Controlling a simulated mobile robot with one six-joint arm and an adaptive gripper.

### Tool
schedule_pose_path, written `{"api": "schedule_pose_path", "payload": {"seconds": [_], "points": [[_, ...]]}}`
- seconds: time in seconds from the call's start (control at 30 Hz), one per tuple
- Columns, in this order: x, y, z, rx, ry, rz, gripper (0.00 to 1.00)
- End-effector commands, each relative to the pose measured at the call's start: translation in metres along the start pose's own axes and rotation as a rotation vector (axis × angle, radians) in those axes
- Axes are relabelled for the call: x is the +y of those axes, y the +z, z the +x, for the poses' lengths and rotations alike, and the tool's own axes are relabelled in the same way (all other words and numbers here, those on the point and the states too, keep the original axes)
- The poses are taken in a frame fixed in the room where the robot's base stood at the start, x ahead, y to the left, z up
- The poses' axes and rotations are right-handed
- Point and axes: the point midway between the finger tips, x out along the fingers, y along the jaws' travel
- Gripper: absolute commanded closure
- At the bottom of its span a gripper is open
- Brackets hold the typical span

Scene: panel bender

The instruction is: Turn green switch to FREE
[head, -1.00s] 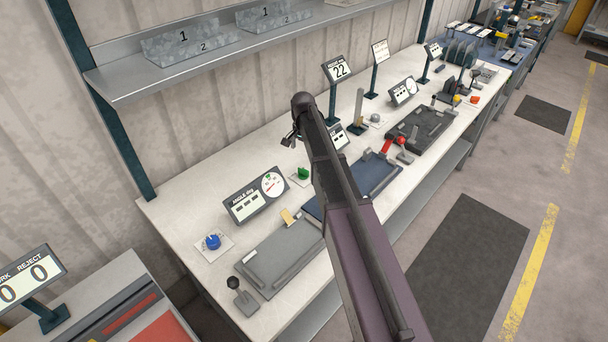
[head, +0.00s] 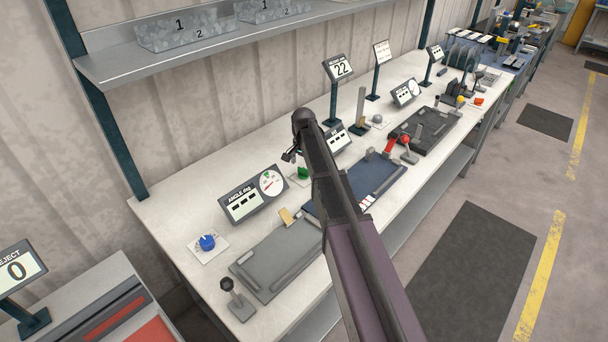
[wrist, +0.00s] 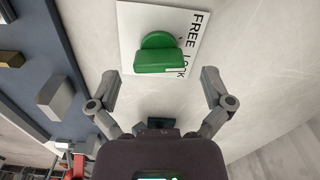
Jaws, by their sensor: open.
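The green switch (wrist: 158,55) is a round knob with a raised bar, mounted on a white plate (wrist: 130,28) marked FREE and LOCK in the wrist view. The white line on its bar lies close to the word LOCK. In the head view the green switch (head: 303,173) sits on the bench just left of my arm. My gripper (wrist: 161,83) is open and empty; its two fingers are spread either side, short of the switch and apart from it. In the head view my gripper (head: 290,155) is small, above the bench near the switch.
A blue knob (head: 207,242), an angle display (head: 243,204) and a grey fixture plate (head: 270,272) lie to the left. A dark blue plate (head: 380,185) with blocks lies right of my arm. A shelf (head: 110,65) hangs on the wall behind.

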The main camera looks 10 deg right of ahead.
Motion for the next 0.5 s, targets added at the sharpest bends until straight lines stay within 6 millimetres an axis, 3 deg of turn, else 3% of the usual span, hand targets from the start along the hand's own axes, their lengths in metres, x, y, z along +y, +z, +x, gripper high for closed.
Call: {"api": "schedule_pose_path", "payload": {"seconds": [0.2, 0.5], "points": [[0.000, 0.000, 0.016, 0.000, 0.000, 0.000, 0.00], [0.000, 0.000, 0.020, 0.000, 0.000, 0.000, 0.00]]}}
